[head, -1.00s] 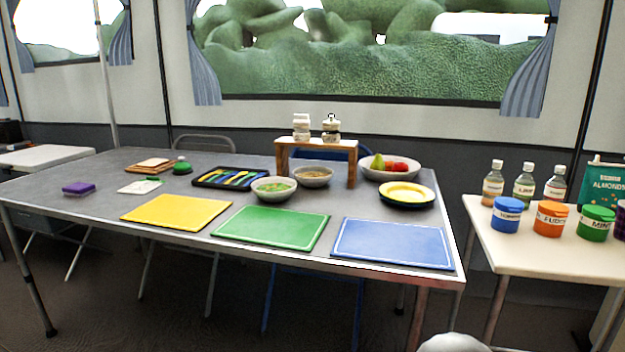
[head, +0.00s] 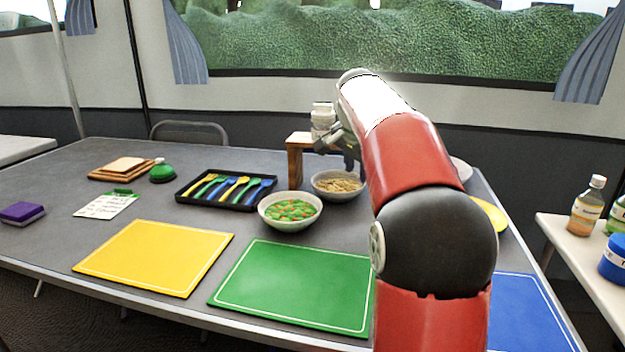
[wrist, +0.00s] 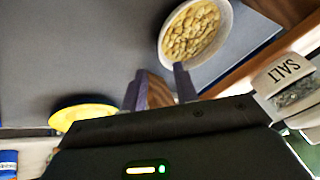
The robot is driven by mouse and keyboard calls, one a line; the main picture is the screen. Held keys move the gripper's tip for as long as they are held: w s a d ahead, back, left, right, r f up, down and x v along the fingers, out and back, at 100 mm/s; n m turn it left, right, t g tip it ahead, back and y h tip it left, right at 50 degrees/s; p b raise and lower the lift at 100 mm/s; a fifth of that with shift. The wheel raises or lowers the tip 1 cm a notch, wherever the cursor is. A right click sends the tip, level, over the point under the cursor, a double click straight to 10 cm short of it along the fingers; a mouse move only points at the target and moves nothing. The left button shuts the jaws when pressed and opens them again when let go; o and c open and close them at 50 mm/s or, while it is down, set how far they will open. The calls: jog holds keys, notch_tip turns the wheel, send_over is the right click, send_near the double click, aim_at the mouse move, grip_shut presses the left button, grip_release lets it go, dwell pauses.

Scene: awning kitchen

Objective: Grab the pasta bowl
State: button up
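The pasta bowl (head: 338,194) is a pale grey bowl of beige pasta on the grey table, beside the wooden stand. In the wrist view the pasta bowl (wrist: 164,50) shows at the upper right, beyond the fingertips. My gripper (head: 348,160) is by the stand, just above and behind the bowl in the head picture. In the wrist view my gripper (wrist: 161,82) has its two dark fingers apart, with no object held. A brown wooden part shows behind the gap between them. The fingers do not visibly touch the bowl.
The wooden stand (head: 296,160) and salt jar (wrist: 290,82) are close to my gripper. A bowl of green and orange vegetables (head: 290,222) stands left of the pasta. A tray of cutlery (head: 188,194) is farther left. A yellow plate (head: 488,212) is partly hidden by my arm.

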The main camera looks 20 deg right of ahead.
aim_at(357, 190)
jog(key=x, duration=0.8)
jog(key=shift+d+r, duration=0.1)
jog(key=shift+d, duration=0.05)
grip_shut()
jog(key=shift+r, duration=0.1)
